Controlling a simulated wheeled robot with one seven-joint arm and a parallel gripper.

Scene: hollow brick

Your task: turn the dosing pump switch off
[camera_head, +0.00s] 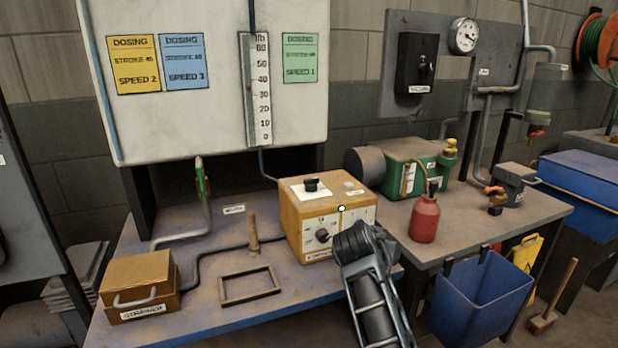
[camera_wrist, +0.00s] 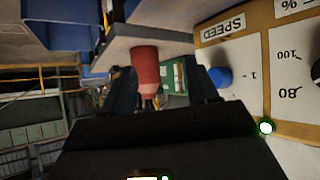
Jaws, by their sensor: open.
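The dosing pump (camera_head: 291,222) is a yellow-orange box with pale panels on the bench, right of centre in the head view. A black knob (camera_head: 311,184) sits on its top plate and a dark dial (camera_head: 322,236) on its front. My gripper (camera_head: 362,240) is in front of the pump's right side and hides part of that face. In the wrist view the picture is upside down. It shows the pump face (camera_wrist: 245,75) with a SPEED label and a blue knob (camera_wrist: 220,77) beside the right finger. My gripper (camera_wrist: 164,88) is open, with nothing held. I cannot tell whether it touches the pump.
A red bottle (camera_head: 425,217) stands right of my gripper, before a green machine (camera_head: 402,172). A blue bin (camera_head: 480,297) is below at right. A flat frame (camera_head: 249,300) and a yellow-brown box (camera_head: 138,274) lie at left. A gauge board (camera_head: 100,120) stands behind.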

